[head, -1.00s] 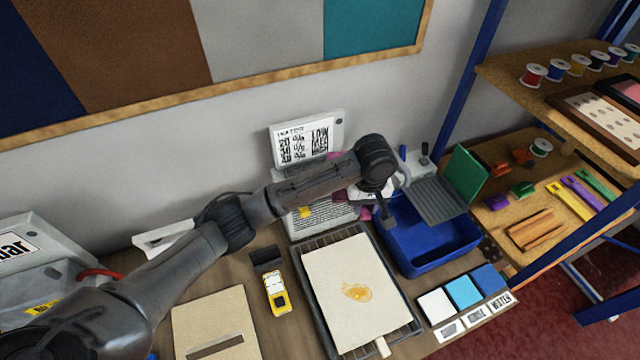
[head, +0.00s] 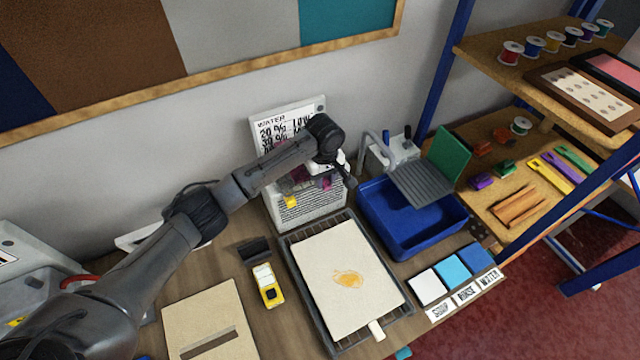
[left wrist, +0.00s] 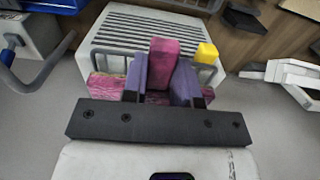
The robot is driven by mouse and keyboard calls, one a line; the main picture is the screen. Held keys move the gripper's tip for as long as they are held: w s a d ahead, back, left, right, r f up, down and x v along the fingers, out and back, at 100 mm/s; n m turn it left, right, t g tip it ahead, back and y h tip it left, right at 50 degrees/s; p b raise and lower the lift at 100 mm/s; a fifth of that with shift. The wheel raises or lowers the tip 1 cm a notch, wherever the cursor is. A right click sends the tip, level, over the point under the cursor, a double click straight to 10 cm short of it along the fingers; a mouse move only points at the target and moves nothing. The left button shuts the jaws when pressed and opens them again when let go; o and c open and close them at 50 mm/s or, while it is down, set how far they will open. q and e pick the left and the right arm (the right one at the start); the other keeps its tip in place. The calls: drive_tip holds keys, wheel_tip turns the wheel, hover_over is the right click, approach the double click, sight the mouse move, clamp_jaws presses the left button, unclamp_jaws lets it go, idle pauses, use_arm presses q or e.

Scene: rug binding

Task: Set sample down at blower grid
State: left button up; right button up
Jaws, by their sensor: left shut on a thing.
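My left gripper (head: 308,181) is shut on a pink sample (left wrist: 163,58), which shows between its two purple-grey fingers in the left wrist view. More pink (left wrist: 108,86) shows low behind the gripper's dark crossbar, which hides part of it. The sample (head: 325,183) is partly hidden by my wrist in the head view. The blower (head: 312,210) is a pale box with a slatted grid, against the wall behind the rack. In the left wrist view the grid (left wrist: 115,42) lies beyond the fingers. I cannot tell whether the sample touches it. My right gripper is not in view.
A yellow block (left wrist: 207,53) is beside the fingers. A stained beige piece (head: 335,275) lies on a dark rack (head: 400,302). A blue tub (head: 390,243) stands right of the blower. A lettered white board (head: 290,125) stands behind. A yellow device (head: 268,287) lies left of the rack.

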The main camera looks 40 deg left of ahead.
use_arm(q)
drive_tip(key=shift+s+a+f, duration=0.1)
drive_tip(key=shift+a+f, duration=0.15)
drive_tip(key=shift+a, duration=0.2)
drive_tip(key=shift+f, duration=0.25)
drive_tip(key=shift+f+p, duration=0.4)
drive_tip(key=shift+f, duration=1.4)
drive_tip(key=shift+f, duration=0.1)
drive_tip(key=o, duration=0.9)
drive_tip(key=shift+o, duration=0.2)
